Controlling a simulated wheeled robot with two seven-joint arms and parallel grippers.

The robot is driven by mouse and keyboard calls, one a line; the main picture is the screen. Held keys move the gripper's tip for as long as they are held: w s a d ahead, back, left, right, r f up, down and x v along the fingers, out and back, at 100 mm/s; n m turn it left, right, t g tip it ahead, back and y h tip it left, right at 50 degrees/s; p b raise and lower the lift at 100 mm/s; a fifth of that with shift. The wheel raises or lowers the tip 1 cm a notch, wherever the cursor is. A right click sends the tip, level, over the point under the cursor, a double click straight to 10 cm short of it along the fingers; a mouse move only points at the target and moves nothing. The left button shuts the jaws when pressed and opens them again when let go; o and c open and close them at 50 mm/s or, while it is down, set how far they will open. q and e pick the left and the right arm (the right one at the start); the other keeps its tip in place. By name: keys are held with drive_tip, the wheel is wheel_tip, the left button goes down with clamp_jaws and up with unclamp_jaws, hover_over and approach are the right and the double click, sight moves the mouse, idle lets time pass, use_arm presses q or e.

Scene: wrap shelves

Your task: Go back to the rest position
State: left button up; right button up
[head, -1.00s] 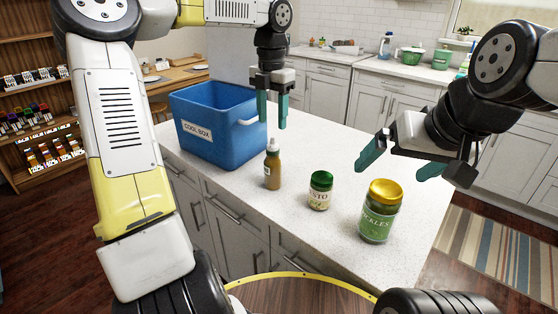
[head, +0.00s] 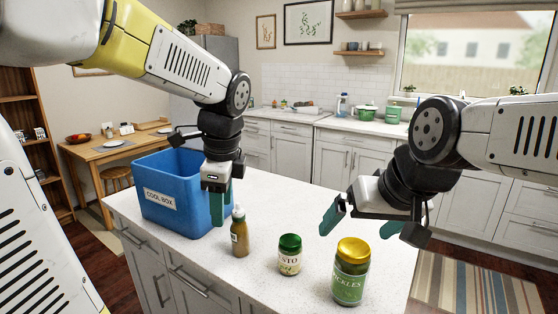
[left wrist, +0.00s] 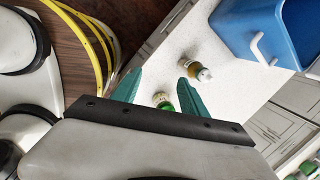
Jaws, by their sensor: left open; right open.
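My left gripper (head: 221,204) is open and empty in the head view, pointing down in front of the blue cool box's right side and just behind the brown dropper-topped bottle. In the left wrist view its two green fingers (left wrist: 155,90) are apart with nothing between them at the tips. My right gripper (head: 362,221) is open and empty, above the counter behind the jars. The blue cool box (head: 160,212) stands on the counter at left. The brown bottle (head: 240,238), the green-lidded pesto jar (head: 289,256) and the gold-lidded pickles jar (head: 349,280) stand upright in a row.
The white island counter (head: 290,205) has bare room behind the jars. A wooden side table (head: 100,150) and shelf stand at left. Back cabinets (head: 335,155) with a sink counter line the far wall. A striped rug (head: 470,285) lies at right.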

use_arm(q)
drive_tip(key=s+a+n+t+h, duration=0.2)
drive_tip(key=s+n, duration=0.7)
drive_tip(key=n, duration=0.9)
drive_tip(key=shift+r+t+h, duration=0.3)
drive_tip(key=shift+t+h, duration=0.5)
drive_tip(key=shift+t, duration=0.1)
drive_tip(key=shift+a, duration=0.1)
